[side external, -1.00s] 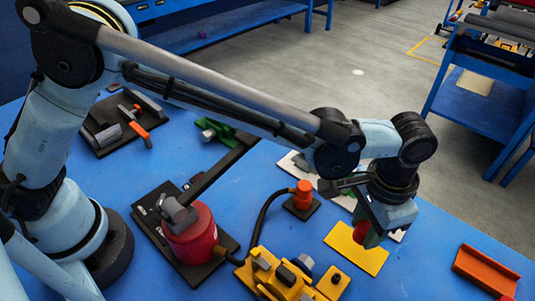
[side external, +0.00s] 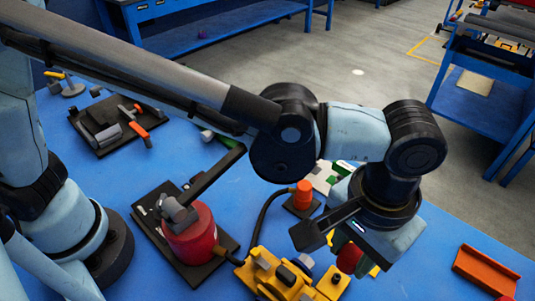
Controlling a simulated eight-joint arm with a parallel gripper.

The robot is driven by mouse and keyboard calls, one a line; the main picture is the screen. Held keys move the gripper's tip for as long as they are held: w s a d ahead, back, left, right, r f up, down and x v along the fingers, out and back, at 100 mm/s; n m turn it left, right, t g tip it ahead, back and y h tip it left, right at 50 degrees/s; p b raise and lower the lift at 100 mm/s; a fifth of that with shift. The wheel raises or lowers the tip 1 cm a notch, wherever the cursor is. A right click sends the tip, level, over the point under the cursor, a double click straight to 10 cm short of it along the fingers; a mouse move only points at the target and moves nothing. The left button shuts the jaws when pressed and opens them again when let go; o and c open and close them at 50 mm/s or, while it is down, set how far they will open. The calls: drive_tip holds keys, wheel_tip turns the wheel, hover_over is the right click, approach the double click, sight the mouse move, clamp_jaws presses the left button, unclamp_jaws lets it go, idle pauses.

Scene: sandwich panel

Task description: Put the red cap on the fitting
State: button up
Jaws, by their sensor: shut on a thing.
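The red cap (side external: 349,258) is held in my gripper (side external: 345,249), which is shut on it. The gripper points down in the side external view, above the blue table and just right of the yellow assembly (side external: 265,275). Part of the cap is hidden by a finger and the gripper body. A grey piece (side external: 304,262) on the yellow assembly may be the fitting; I cannot be sure. The cap is apart from it, to its right.
A red cylinder (side external: 190,240) with a lever stands on a black plate at left. An orange-topped post (side external: 303,193) with a black hose stands behind the yellow assembly. A yellow plate (side external: 375,271) is mostly hidden by my gripper. An orange-red channel (side external: 484,270) lies at right.

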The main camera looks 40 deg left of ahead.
drive_tip(key=shift+w+a+f+n, duration=0.25)
drive_tip(key=shift+w+a+n, duration=0.1)
drive_tip(key=shift+n, duration=0.35)
drive_tip(key=shift+f, duration=0.2)
hover_over(338, 275)
drive_tip(key=shift+f, duration=2.25)
drive_tip(key=shift+f, duration=1.55)
drive_tip(key=o, duration=1.1)
drive_tip(key=shift+o, duration=0.4)
drive_tip(key=shift+o, duration=1.3)
